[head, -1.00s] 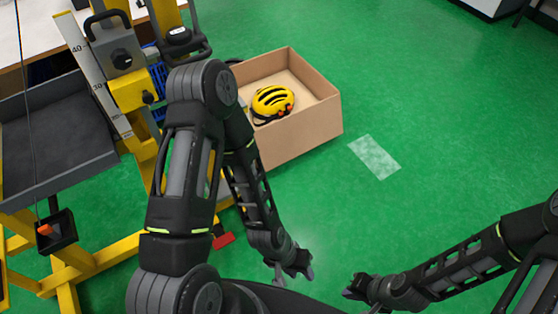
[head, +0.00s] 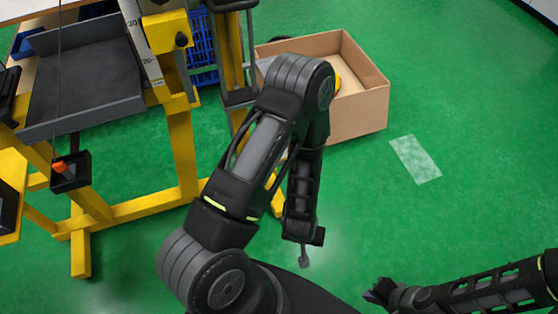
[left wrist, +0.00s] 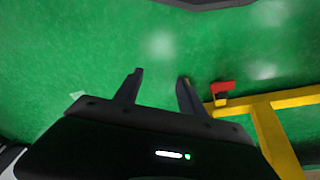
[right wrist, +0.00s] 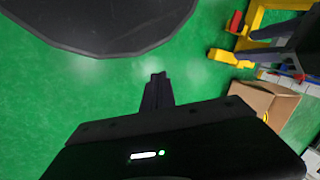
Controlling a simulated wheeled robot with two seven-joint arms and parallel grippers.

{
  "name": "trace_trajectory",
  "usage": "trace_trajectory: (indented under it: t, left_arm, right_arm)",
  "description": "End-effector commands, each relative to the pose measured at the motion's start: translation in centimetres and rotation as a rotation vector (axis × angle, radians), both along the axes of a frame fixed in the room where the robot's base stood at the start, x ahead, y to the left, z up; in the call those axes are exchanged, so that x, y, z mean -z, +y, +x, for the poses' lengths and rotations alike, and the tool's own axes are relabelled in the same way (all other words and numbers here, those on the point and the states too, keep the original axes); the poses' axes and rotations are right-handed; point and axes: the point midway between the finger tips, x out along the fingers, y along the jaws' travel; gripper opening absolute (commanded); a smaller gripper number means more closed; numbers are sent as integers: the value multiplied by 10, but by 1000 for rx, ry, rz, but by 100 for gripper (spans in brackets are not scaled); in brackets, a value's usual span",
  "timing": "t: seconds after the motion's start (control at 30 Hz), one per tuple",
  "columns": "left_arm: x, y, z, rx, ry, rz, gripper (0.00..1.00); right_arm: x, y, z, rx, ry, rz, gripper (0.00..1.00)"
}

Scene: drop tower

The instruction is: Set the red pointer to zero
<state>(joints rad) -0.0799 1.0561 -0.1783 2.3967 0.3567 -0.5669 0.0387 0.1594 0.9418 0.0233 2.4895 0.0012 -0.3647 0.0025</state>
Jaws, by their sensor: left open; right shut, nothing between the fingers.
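The white number scale (head: 142,45) stands upright on the yellow tower frame at upper left in the head view. Its 30 mark shows; its upper part is cut off. I cannot make out a red pointer on it. My left gripper (head: 304,257) hangs low over the green floor, well away from the scale. In the left wrist view its fingers (left wrist: 161,78) are apart and empty. My right gripper (head: 376,290) is at the bottom of the head view, far from the tower. In the right wrist view its fingers (right wrist: 158,76) are together with nothing between them.
A dark grey tray (head: 85,75) sits on the yellow frame beside the scale. A small black holder (head: 72,178) has an orange-red part. A cardboard box (head: 357,112) stands behind my left arm. A red piece (left wrist: 222,87) is by a yellow beam.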

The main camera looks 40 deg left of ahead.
Motion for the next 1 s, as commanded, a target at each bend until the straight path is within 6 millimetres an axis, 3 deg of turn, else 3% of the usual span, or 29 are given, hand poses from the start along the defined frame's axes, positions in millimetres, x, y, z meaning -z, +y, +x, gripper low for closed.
trace_trajectory:
  t: [0.03, 0.1, 0.17, 0.27, 0.4, 0.53, 0.7, 1.0]
  left_arm:
    - [49, 22, 15, -42, -48, 86, 47]
    - [77, 60, 42, -121, -139, 224, 47]
    - [93, 94, 66, -190, -238, 346, 47]
    - [97, 142, 108, -290, -431, 541, 47]
    - [69, 180, 153, -407, -711, 750, 47]
    - [36, 190, 174, -488, -911, 861, 47]
    - [10, 192, 181, -537, -1027, 917, 47]
    - [5, 193, 181, -545, -1034, 922, 47]
  right_arm:
    - [48, -2, 2, 5, -3, -2, 0]
    - [82, -3, 4, 10, -8, -6, 0]
    - [112, -5, 6, 15, -12, -9, 0]
    - [158, -8, 10, 23, -19, -14, 0]
    - [209, -11, 14, 32, -28, -19, 0]
    - [237, -12, 17, 38, -34, -22, 0]
    - [246, -13, 19, 41, -37, -24, 0]
    - [244, -13, 19, 40, -37, -24, 0]
